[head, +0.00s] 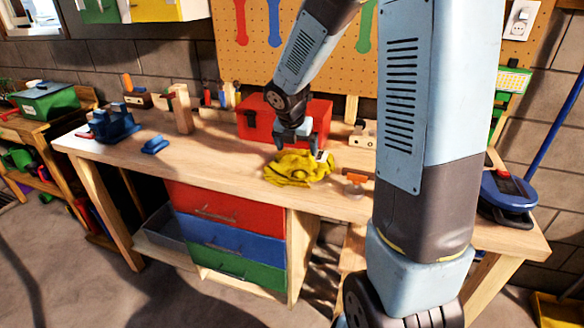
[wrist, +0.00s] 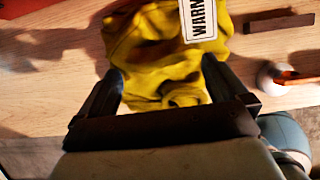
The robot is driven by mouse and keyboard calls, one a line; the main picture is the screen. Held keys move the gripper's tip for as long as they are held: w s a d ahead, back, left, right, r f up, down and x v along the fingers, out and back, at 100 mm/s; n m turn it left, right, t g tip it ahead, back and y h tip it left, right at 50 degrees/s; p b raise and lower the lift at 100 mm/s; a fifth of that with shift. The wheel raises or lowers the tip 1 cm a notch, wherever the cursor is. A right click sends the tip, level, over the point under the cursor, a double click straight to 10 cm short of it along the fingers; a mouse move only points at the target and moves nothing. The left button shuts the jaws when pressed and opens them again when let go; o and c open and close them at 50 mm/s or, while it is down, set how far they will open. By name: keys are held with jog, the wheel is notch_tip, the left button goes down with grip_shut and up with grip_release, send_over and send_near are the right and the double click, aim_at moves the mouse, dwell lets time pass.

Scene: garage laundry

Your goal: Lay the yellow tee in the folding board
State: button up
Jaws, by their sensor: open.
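The yellow tee (head: 297,170) lies crumpled in a heap on the wooden workbench. It fills the upper middle of the wrist view (wrist: 150,45), where a white label with black letters (wrist: 198,18) shows on it. My gripper (head: 297,143) is over the tee, pointing down at it. In the wrist view the fingers of my gripper (wrist: 163,80) are apart, one on each side of the near part of the cloth. I cannot tell whether they touch it. I cannot make out a folding board in either view.
A red toolbox (head: 318,118) stands close behind the tee. A blue vise (head: 112,122) and a small blue block (head: 155,145) are on the left of the workbench (head: 220,165). A small orange-topped item (head: 356,178) lies right of the tee. Bare wood lies left of the tee.

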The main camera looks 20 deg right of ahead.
aim_at(298, 154)
jog(key=shift+x, duration=1.55)
jog(key=shift+c, duration=0.4)
jog(key=c, duration=1.6)
jog(key=shift+o, duration=0.2)
jog(key=shift+r, duration=0.15)
